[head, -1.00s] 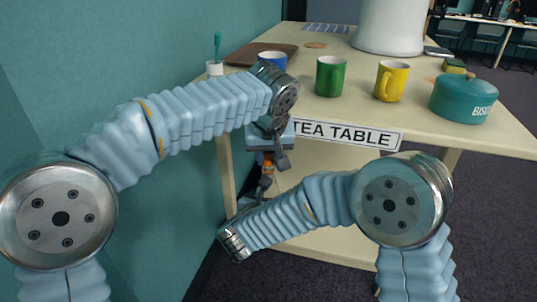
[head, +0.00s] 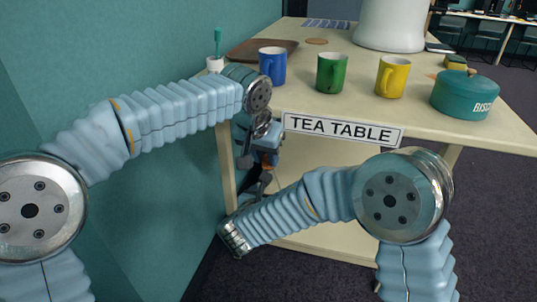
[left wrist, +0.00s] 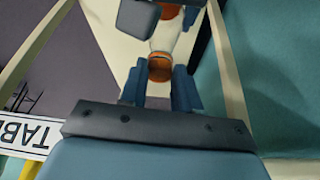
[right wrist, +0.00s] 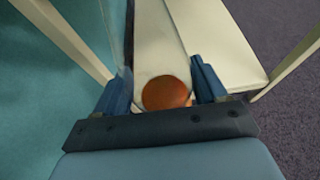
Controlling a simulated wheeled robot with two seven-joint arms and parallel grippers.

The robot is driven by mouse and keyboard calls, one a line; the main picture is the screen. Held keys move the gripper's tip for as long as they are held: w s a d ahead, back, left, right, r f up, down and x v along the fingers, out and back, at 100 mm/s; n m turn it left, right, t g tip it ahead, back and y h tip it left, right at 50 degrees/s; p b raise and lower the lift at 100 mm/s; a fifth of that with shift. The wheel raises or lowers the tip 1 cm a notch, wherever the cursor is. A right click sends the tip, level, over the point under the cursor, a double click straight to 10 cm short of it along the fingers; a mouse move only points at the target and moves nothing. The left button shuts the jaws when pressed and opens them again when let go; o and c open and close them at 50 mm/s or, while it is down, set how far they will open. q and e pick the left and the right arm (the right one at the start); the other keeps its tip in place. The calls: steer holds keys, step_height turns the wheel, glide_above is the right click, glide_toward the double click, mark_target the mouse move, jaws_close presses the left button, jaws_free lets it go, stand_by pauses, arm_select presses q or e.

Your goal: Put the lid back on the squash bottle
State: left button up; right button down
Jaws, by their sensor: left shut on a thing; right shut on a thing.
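My left gripper (head: 258,158) is beside the table's left front leg, below the tabletop. It is shut on the orange lid (left wrist: 159,69), which sits between its fingers in the left wrist view. My right gripper (head: 260,184) is just below it, shut on the squash bottle. The bottle shows in the left wrist view as a pale section (left wrist: 166,38) with orange beyond, and in the right wrist view as a round orange end (right wrist: 165,93). The bottle and lid look roughly in line; I cannot tell if they touch. In the head view the grippers mostly hide both.
The tea table (head: 440,122) carries a blue mug (head: 272,67), a green mug (head: 331,73), a yellow mug (head: 391,77) and a teal biscuit tin (head: 465,94). A sign (head: 343,130) hangs on its front edge. A teal wall (head: 130,50) stands close at left.

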arm_select(q)
steer(key=m, duration=0.2)
steer(key=m+g+h, duration=0.1)
steer(key=m, duration=0.2)
steer(key=w+a+m+g+h, duration=0.1)
steer(key=m, duration=0.1)
steer(key=shift+f, duration=0.1)
steer(key=m, duration=0.1)
steer(key=m+g, duration=0.1)
steer(key=m, duration=0.2)
steer(key=shift+w+m+g+h, duration=0.25)
steer(key=shift+m+g+h, duration=0.05)
steer(key=shift+h, duration=0.1)
steer(key=shift+m+g, duration=0.4)
steer(key=shift+m, duration=0.8)
steer(key=o, duration=1)
steer(key=shift+r, duration=2.3)
